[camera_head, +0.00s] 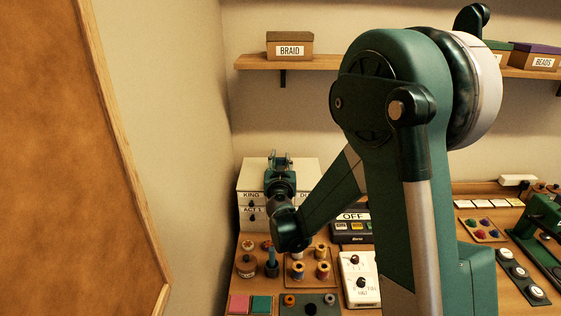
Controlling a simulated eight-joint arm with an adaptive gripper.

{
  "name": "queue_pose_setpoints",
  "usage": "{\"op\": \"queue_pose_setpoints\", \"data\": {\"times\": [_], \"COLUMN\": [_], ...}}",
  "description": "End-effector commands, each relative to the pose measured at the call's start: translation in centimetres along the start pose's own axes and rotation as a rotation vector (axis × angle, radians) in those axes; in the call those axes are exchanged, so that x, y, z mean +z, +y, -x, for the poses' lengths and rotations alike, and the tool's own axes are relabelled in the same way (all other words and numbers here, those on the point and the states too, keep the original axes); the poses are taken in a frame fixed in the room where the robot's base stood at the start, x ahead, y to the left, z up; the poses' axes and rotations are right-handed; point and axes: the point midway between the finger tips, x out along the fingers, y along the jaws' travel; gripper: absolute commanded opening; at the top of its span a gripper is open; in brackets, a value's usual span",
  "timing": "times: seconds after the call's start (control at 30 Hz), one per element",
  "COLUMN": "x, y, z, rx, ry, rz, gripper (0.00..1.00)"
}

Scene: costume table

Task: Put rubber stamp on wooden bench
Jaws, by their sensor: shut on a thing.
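My gripper (281,160) is in front of the white drawer box at the back left of the bench, with its fingers pointing up and away. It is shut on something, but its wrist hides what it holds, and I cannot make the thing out. I cannot pick out the rubber stamp with certainty. The wooden bench (243,284) is the tan surface across the bottom and right, largely covered by things and by my arm.
The white drawer box (303,171) stands against the wall. A blue-handled thing (271,257) and a spool tray (296,283) stand in front. A white control box (359,280) is right of them. A tall brown board (70,160) fills the left. Wall shelves (252,62) hang above.

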Motion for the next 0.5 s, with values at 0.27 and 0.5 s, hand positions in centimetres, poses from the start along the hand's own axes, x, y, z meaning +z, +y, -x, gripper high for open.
{"op": "queue_pose_setpoints", "data": {"times": [0.27,0.5], "x": [0.2,0.63], "y": [0.0,0.0], "z": [-0.02,-0.02], "rx": [0.0,0.0], "ry": [0.0,0.0], "rz": [0.0,0.0], "gripper": [0.12,0.12]}}
